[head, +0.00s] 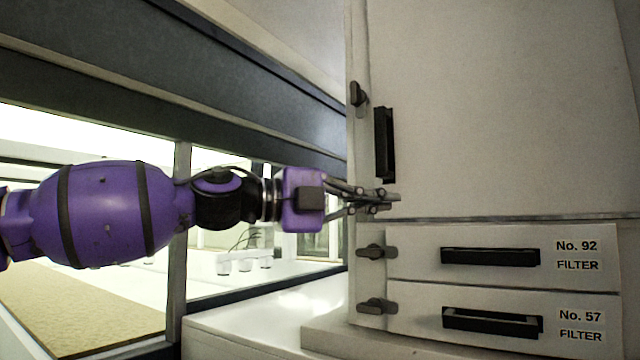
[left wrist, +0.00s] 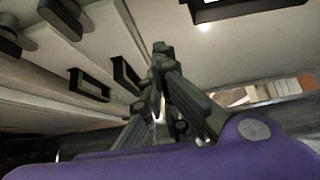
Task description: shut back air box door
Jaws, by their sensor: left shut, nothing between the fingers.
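The air box door (head: 500,110) is a large pale panel at the upper right of the head view. Its black upright handle (head: 385,145) is near its left edge and a dark latch (head: 357,94) is on the frame beside it. The door looks close to the frame; I cannot tell whether a small gap is left. My left gripper (head: 392,200) is shut and empty, in front of the door's lower left corner, just below the handle. Whether it touches the door is unclear. In the left wrist view its fingers (left wrist: 160,50) point towards the pale panels. My right gripper is not in view.
Below the door are two filter drawer fronts, No. 92 (head: 415,250) and No. 57 (head: 415,300), with black handles and latches at their left. A glazed tunnel side with a dark hood (head: 150,75) runs along the left, behind my arm. A white ledge (head: 250,330) lies below.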

